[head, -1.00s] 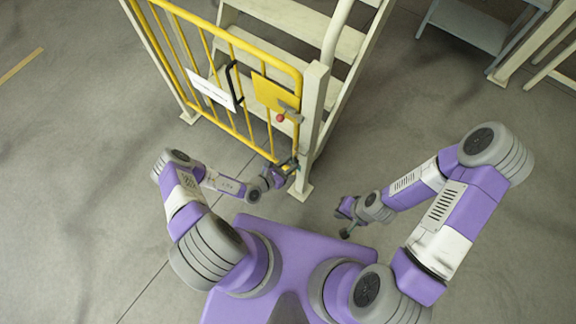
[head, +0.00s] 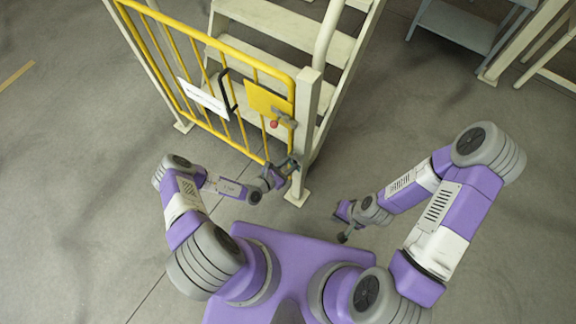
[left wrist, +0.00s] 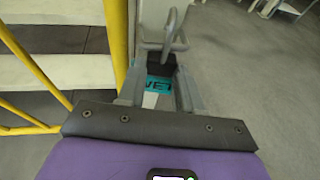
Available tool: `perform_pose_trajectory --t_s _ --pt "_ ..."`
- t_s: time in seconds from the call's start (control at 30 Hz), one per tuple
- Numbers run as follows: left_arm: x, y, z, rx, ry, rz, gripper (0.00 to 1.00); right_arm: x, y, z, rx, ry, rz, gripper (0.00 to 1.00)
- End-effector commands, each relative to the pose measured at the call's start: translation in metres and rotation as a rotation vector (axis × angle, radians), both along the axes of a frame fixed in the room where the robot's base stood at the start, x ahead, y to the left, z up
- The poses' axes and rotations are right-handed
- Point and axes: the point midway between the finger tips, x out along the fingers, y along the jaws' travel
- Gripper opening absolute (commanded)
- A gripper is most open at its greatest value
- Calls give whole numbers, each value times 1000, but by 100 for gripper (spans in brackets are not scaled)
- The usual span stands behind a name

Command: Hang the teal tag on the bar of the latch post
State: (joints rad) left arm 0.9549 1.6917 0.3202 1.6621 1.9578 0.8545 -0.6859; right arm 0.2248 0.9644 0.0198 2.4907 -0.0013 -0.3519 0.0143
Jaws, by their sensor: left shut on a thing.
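My left gripper (head: 288,168) is low beside the cream latch post (head: 306,115). In the left wrist view, my left gripper (left wrist: 159,92) is shut on the teal tag (left wrist: 158,84), which has dark letters and a pale lower part. A dark block (left wrist: 161,63) and a grey metal loop (left wrist: 166,38) show just beyond the tag, in front of the post (left wrist: 118,35). I cannot tell whether the loop belongs to the tag or the post. The tag is too small to make out in the head view. My right gripper (head: 343,225) hangs apart from the post, its jaws unclear.
A yellow gate (head: 187,75) with a white sign (head: 204,98) and black handle stands left of the post. A yellow plate (head: 268,101) and red knob (head: 274,124) are near the post. Pale steps (head: 285,42) rise behind. The floor right of the post is open.

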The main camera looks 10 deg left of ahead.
Motion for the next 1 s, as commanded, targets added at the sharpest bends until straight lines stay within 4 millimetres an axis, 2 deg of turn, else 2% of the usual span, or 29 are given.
perform_pose_trajectory --t_s 0.6,0.9,0.93,1.0 --pt "0 0 -23 0 -1 0 0 0 0 -17 0 0 0 0" --pt "0 0 -24 0 -1 0 0 0 0 -17 0 0 0 0" --pt "0 0 -24 0 -1 0 39 0 0 -17 0 0 0 0" --pt "0 0 -24 0 -1 0 50 0 0 -17 0 0 0 0"
